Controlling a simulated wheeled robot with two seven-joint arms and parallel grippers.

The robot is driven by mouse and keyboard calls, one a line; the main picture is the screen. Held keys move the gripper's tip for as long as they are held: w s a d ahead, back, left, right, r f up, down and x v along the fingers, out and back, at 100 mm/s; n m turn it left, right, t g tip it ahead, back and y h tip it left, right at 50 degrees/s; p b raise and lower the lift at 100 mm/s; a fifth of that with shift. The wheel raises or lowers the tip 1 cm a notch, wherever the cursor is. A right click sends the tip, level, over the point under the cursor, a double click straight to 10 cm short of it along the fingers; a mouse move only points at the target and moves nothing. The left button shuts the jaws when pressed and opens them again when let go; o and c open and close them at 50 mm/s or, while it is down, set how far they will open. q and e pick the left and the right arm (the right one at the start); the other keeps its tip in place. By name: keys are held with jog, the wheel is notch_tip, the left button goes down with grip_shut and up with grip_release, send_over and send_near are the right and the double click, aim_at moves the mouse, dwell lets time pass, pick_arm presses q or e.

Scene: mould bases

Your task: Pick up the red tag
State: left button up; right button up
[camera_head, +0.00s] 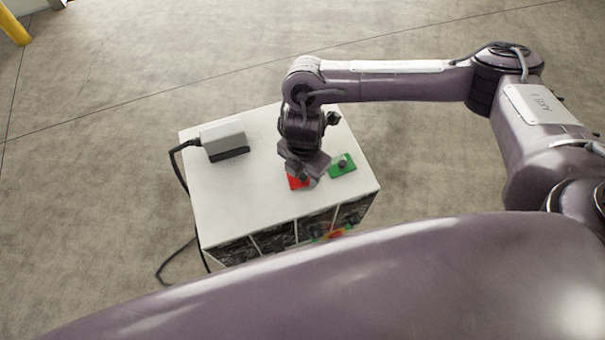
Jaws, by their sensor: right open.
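The red tag (297,183) lies on the white top of the cabinet (240,205), near its middle right. My right gripper (303,176) points down right over the red tag and hides part of it. The jaws are open, and I cannot tell whether the fingers touch the tag or stay just above it. My left gripper is not in view.
A green tag (342,166) with a dark knob lies just right of my right gripper. A grey box (223,140) with a black cable stands at the back left of the top. The front left of the top is clear. Concrete floor surrounds the cabinet.

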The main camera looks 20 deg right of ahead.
jog(key=shift+f, duration=0.1)
jog(key=shift+c, duration=0.2)
grip_shut()
